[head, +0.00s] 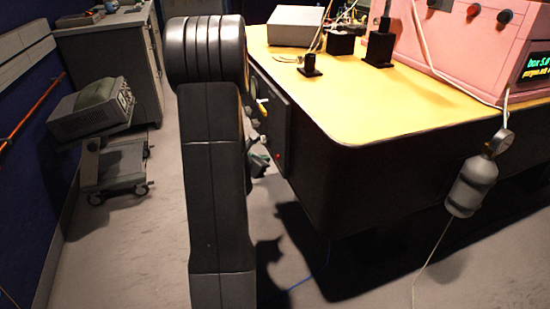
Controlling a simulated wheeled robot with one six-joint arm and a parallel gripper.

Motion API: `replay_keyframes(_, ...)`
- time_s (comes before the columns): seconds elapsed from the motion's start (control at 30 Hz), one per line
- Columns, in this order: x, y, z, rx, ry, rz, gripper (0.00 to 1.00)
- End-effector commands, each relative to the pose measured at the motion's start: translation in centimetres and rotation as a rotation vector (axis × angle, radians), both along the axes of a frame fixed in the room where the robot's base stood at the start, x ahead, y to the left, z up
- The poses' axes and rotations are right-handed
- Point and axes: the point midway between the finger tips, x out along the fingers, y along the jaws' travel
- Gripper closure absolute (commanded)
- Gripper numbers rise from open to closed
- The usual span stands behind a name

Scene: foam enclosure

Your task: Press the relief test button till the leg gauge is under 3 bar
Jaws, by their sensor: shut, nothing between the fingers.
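A dark control panel (272,118) is set in the near side of the yellow-topped table. It has a yellow-and-white lever (263,104) and a small red light (278,156). My arm stands in front of its left part, and I cannot make out the relief test button. Small dark parts beside my arm, low at the panel, seem to be my gripper (258,164). It is shut and empty, mostly hidden; contact cannot be told.
The yellow tabletop (400,112) carries a pink box (455,45) with a lit display, a grey box (296,25) and black posts. A wheeled cart (112,165) with a monitor stands left. A thin cord runs below the canister. Floor between cart and arm is clear.

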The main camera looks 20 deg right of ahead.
Motion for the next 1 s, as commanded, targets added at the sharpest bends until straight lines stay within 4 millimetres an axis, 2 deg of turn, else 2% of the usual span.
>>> replay_keyframes(1.0,0.03,-0.86,0.03,0.0,0.0,0.0,1.0)
